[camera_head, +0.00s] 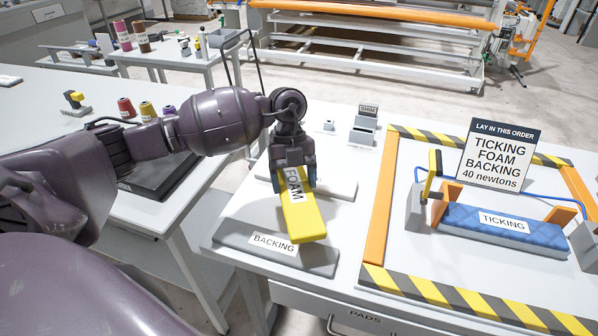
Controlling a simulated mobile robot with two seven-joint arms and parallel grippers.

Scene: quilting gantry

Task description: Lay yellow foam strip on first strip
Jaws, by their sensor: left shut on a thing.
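A yellow strip (302,218) labelled FOAM is held by my left gripper (293,181). The gripper points down with its fingers shut on the far end of the strip. The strip's near end reaches over the grey slab labelled BACKING (305,257); I cannot tell whether they touch. A blue quilted strip (505,228) labelled TICKING lies between orange end blocks inside the striped frame at right. Nothing lies on top of it. My right gripper is not in view.
A sign (499,154) reading ticking, foam, backing, 40 newtons stands behind the ticking strip. A small grey block marked SHIM (364,129) stands at the back. Thread spools (147,110) are on the left table.

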